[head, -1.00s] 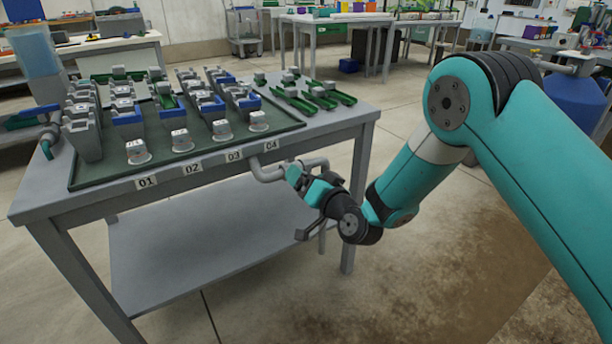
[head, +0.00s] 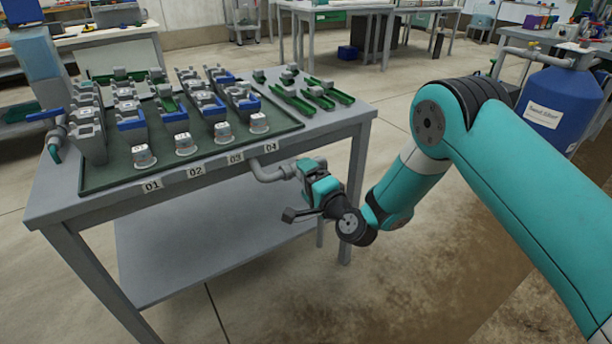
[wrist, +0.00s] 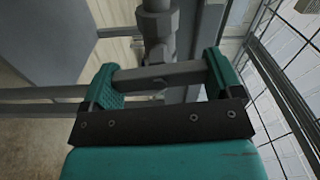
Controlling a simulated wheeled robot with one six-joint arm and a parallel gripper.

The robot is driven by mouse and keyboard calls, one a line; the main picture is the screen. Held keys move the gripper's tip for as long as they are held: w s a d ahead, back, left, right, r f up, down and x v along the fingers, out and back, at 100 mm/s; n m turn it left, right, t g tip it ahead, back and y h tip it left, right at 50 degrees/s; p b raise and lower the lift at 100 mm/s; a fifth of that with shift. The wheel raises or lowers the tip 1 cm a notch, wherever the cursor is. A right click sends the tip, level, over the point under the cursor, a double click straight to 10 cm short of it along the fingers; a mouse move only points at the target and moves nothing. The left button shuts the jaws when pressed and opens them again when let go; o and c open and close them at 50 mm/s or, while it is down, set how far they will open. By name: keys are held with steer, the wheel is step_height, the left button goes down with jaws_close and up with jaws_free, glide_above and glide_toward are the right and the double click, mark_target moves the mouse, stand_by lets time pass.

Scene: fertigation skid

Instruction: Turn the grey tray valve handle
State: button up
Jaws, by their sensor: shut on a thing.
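The grey tray valve handle (wrist: 160,76) is a straight grey bar that lies across the wrist view, below a grey valve fitting (wrist: 157,28). My gripper (wrist: 160,80) has its two teal fingers at the bar's two ends and is shut on it. In the head view my gripper (head: 310,172) is at the end of a grey pipe (head: 272,172) that comes out under the table's front edge, near label 04. There my gripper hides the handle and most of the valve.
The grey table (head: 345,118) carries a green tray (head: 110,183) with several grey and blue holders and white-capped pots. A lower shelf (head: 200,250) lies beneath. A blue-handled valve (head: 44,115) is at the table's left end. A blue tank (head: 560,105) stands at right. Floor in front is clear.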

steer(key=shift+f+m, duration=0.15)
steer(key=shift+m, duration=0.45)
steer(key=shift+s, duration=0.1)
steer(key=o, duration=0.7)
steer(key=shift+o, duration=0.2)
steer(key=b+v, duration=1.7)
steer(key=b, duration=0.7)
steer(key=shift+d, duration=0.2)
steer(key=shift+s, duration=0.15)
